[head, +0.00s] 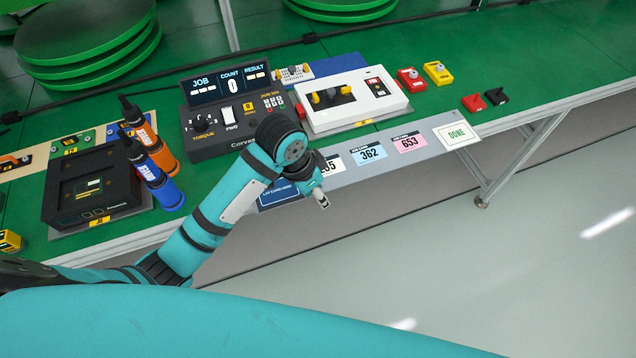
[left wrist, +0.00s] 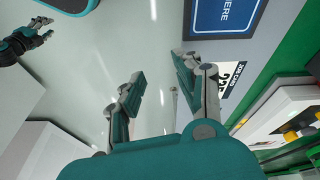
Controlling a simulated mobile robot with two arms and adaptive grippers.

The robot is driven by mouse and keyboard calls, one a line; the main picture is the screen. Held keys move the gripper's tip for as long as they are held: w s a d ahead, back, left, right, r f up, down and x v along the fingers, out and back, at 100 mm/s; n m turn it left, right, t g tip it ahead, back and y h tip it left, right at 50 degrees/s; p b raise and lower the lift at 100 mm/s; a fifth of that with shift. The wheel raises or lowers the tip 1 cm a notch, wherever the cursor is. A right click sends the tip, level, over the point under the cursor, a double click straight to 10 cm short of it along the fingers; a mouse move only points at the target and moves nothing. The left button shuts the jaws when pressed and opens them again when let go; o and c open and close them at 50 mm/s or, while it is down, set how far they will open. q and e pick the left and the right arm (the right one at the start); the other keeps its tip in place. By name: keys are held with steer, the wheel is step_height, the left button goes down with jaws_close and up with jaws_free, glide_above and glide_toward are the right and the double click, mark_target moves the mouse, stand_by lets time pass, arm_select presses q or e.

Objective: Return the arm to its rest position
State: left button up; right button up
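My left arm (head: 225,212) comes in from the left in the head view. It reaches up to the front edge of the green bench and bends at a dark joint. My left gripper (head: 321,200) hangs in front of the card strip, over the floor side. In the left wrist view the left gripper (left wrist: 160,80) has its two fingers spread apart with nothing between them. My right gripper (left wrist: 38,36) appears small at the upper left of the left wrist view; its finger opening is unclear. It is outside the head view.
The green bench (head: 520,75) carries a torque console (head: 215,125), a white fixture (head: 395,105), a black device (head: 70,205) and orange (head: 160,157) and blue (head: 165,192) drivers. A card ledge (head: 335,182) runs along its front. The floor (head: 500,270) at right is clear.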

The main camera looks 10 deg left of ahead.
arm_select(q)
steer(key=s+a+f+n+t+y, duration=0.1)
steer(key=s+a+n, duration=0.2)
steer(key=s+a, duration=0.45)
steer(key=s+a+f+n+t+y, duration=0.15)
steer(key=s+a+n, duration=0.25)
steer(key=s, duration=0.7)
step_height(320, 180, down, 24)
steer(key=d+g, duration=0.1)
steer(key=g, duration=0.1)
steer(key=s+a+f+g, duration=0.1)
steer(key=s+a+f, duration=0.2)
steer(key=s+f, duration=1.4)
steer(key=shift+s+f+m, duration=0.3)
steer(key=shift+m, duration=0.1)
